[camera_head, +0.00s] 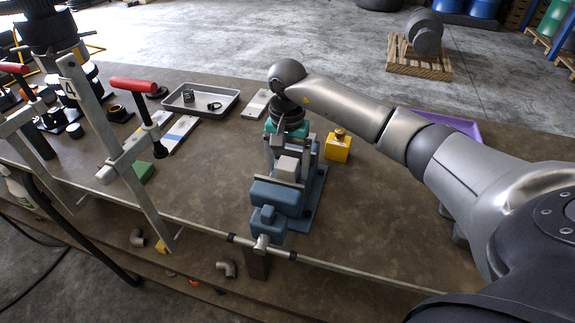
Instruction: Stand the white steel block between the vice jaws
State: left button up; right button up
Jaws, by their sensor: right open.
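A blue bench vice (268,213) is fixed near the front edge of the bench, with its jaws across the picture. The white steel block (287,168) shows at the vice, just behind the top of the near jaw, and looks upright. Its lower part is hidden by the near jaw. My right gripper (286,152) points down over the vice, its fingers open close behind and around the block. I cannot tell whether the fingers touch it. The far jaw is mostly hidden by the gripper. My left gripper is not in view.
A yellow box (338,146) stands close to the right of the vice. A pale flat piece (257,104) lies behind it. A grey tray (201,99) with small parts and red-handled clamps (134,86) are to the left. A purple tray (447,124) lies behind my right arm.

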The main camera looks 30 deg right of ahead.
aim_at(287, 164)
notch_tip(287, 164, up, 12)
jog(key=b, duration=0.1)
jog(key=shift+f, duration=0.2)
